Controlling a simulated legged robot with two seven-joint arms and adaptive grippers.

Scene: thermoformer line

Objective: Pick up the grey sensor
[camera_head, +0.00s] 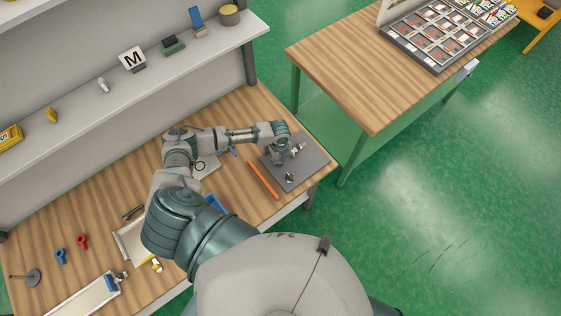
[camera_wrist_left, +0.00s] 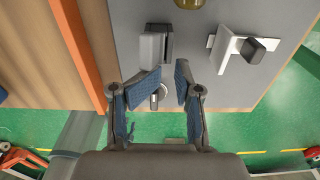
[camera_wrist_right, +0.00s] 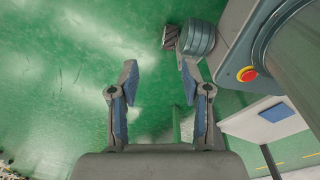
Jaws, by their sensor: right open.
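A grey block (camera_wrist_left: 153,47), which looks like the grey sensor, lies on the dark grey mat (camera_wrist_left: 200,85) in the left wrist view. My left gripper (camera_wrist_left: 168,82) is open, its blue-padded fingers just below this block in the picture. A small silver round part (camera_wrist_left: 157,96) shows between the fingers; I cannot tell whether it belongs to the block. In the head view my left gripper (camera_head: 277,160) is over the mat (camera_head: 312,167) and hides part of it. My right gripper (camera_wrist_right: 160,78) is open and empty above the green floor, away from the bench.
A white bracket with a dark knob (camera_wrist_left: 228,48) lies right of the block. A brass-coloured round part (camera_wrist_left: 190,3) is at the top edge. An orange strip (camera_head: 263,180) lies left of the mat. A shelf (camera_head: 75,110) runs behind the bench. A second table (camera_head: 345,70) stands beyond.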

